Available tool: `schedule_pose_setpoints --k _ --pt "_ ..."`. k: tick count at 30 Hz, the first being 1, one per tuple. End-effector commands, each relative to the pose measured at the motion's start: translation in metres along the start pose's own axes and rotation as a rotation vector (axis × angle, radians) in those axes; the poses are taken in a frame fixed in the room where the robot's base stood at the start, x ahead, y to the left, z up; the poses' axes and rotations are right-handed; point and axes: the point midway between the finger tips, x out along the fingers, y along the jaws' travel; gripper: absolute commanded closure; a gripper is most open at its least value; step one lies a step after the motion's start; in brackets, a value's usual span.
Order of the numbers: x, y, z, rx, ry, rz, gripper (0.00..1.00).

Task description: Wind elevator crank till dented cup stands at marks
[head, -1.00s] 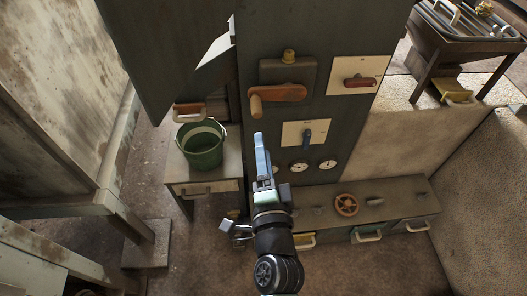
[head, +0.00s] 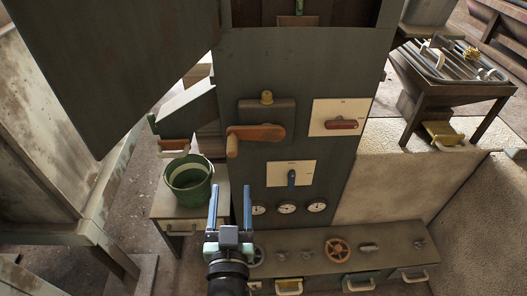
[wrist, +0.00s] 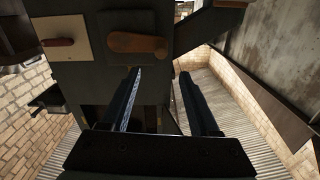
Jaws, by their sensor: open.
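The crank (head: 262,132) is an orange-brown arm with a wooden grip (head: 232,146) at its left end, mounted on a dark box on the cabinet front. In the wrist view the crank (wrist: 134,43) lies across the top middle, beyond the fingers. My gripper (head: 230,192) is open and empty, with two parallel blue-grey fingers pointing up, below the crank in the head view. It also shows in the wrist view (wrist: 160,74), apart from the crank. I cannot make out the dented cup or the marks. A small green object (head: 299,7) shows in the opening at the cabinet top.
A red handle (head: 341,124) and a blue lever (head: 291,178) sit on white plates beside the crank, above several gauges (head: 287,208). A green bucket (head: 189,186) stands on a side stand at left. A low bench with a handwheel (head: 338,250) runs below.

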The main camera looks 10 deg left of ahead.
Motion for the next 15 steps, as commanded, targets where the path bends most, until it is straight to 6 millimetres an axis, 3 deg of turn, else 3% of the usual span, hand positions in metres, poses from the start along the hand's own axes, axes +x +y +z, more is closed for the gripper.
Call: schedule_pose_setpoints --k 5,15 --pt "0.011 -0.003 -0.001 -0.023 0.002 -0.005 0.38" --pt "0.068 -0.003 -0.001 -0.019 0.003 -0.003 0.38"
